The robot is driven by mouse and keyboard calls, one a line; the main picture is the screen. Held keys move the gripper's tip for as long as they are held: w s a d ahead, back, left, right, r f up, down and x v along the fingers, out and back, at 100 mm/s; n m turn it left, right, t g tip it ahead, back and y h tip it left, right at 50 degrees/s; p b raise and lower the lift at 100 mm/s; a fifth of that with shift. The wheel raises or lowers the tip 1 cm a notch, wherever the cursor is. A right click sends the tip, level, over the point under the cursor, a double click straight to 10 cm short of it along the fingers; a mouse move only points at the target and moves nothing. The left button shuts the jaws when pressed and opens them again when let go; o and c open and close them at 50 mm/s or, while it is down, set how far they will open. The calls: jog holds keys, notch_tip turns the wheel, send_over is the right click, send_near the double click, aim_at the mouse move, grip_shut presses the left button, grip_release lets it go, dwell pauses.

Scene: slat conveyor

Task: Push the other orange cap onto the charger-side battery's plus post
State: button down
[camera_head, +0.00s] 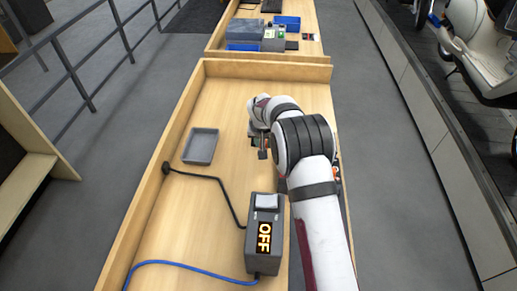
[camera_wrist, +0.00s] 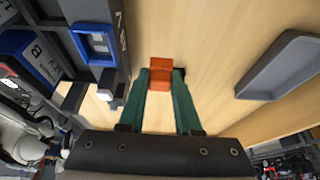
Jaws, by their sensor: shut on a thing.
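The orange cap (camera_wrist: 161,73) is held between the green fingertips of my gripper (camera_wrist: 161,85) in the wrist view, above bare wood. In the head view my gripper (camera_head: 262,150) is over the middle of the wooden bed, and the cap cannot be made out. A blue battery (camera_wrist: 30,58) marked "B" lies at the left of the wrist view, apart from the cap. Its plus post cannot be made out. The charger (camera_head: 265,238) stands at the front with an orange "OFF" display. My arm hides most of the bed's right side.
A shallow grey tray (camera_head: 201,146) lies on the left, and its edge shows in the wrist view (camera_wrist: 285,65). A dark grey fixture with a blue-framed window (camera_wrist: 95,43) stands left of the fingers. Black and blue cables (camera_head: 190,265) run from the charger.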

jog(key=d+r, duration=0.2)
jog(key=d, duration=0.1)
jog(key=s+d+r, duration=0.1)
jog(key=d+r, duration=0.1)
jog(key=d, duration=0.1)
jog(key=s+d+r, duration=0.1)
jog(key=d+r, duration=0.1)
jog(key=d, duration=0.1)
jog(key=shift+s+d, duration=0.2)
jog(key=shift+d, duration=0.15)
jog(key=shift+w+d+r, duration=0.1)
jog(key=shift+w+d, duration=0.25)
jog(key=shift+d, duration=1.25)
jog(key=shift+w+d+r, duration=0.1)
jog(key=shift+w+d, duration=0.3)
jog(key=shift+d, duration=1.25)
jog(key=shift+w+d, duration=0.35)
jog(key=shift+d, duration=1.25)
jog(key=shift+f, duration=0.7)
jog(key=shift+f, duration=1.1)
jog(key=c, duration=0.5)
grip_release()
